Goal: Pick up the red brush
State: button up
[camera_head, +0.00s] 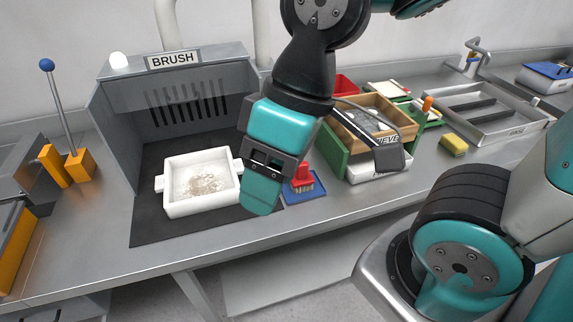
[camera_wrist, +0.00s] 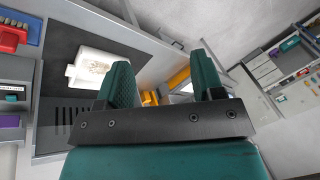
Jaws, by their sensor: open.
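The red brush (camera_head: 302,178) stands on a blue mat (camera_head: 312,192) on the steel counter, just right of my gripper in the head view. Its red top shows, with paler bristles below. In the wrist view the red brush (camera_wrist: 10,38) is at the upper left edge, partly cut off, on the blue mat (camera_wrist: 36,32). My gripper (camera_head: 262,195) hangs above the counter between the white tray and the brush. In the wrist view my gripper (camera_wrist: 165,82) has its two teal fingers apart with nothing between them.
A white tray (camera_head: 172,206) with crumbs sits on a dark mat in the booth labelled BRUSH (camera_head: 172,60). A wooden sieve box (camera_head: 345,143) with green sides stands right of the brush. A yellow sponge (camera_head: 454,146) lies further right. The counter's front strip is clear.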

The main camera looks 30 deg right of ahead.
aim_at(303, 181)
jog(key=z, duration=0.5)
jog(key=k, duration=1.2)
jog(key=u, duration=0.7)
jog(key=i, duration=1.65)
jog(key=z, duration=0.3)
